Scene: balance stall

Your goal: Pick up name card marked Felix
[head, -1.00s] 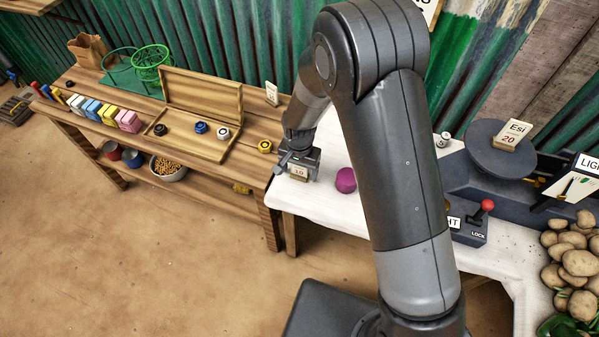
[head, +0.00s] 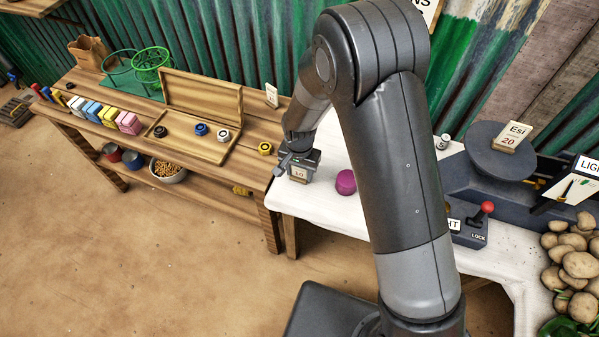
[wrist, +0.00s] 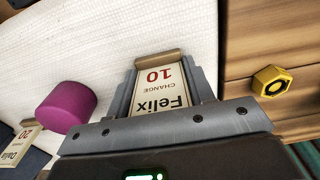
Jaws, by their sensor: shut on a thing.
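The name card marked Felix (wrist: 162,90) is a cream card with "CHANGE" and a red 10, on a tan wooden base. It sits between the fingers of my gripper (wrist: 165,88) in the wrist view, and the lettering reads upside down there. In the head view the card (head: 299,174) shows at my gripper (head: 301,168), over the left end of the white-covered table. My gripper is shut on the card. Whether the card touches the cloth, I cannot tell.
A magenta cylinder (head: 346,182) stands right of my gripper on the white cloth (head: 318,203). A yellow hexagonal weight (head: 265,147) lies on the wooden bench to the left. A card marked Esi (head: 515,136) rests on the dark scale pan (head: 490,160).

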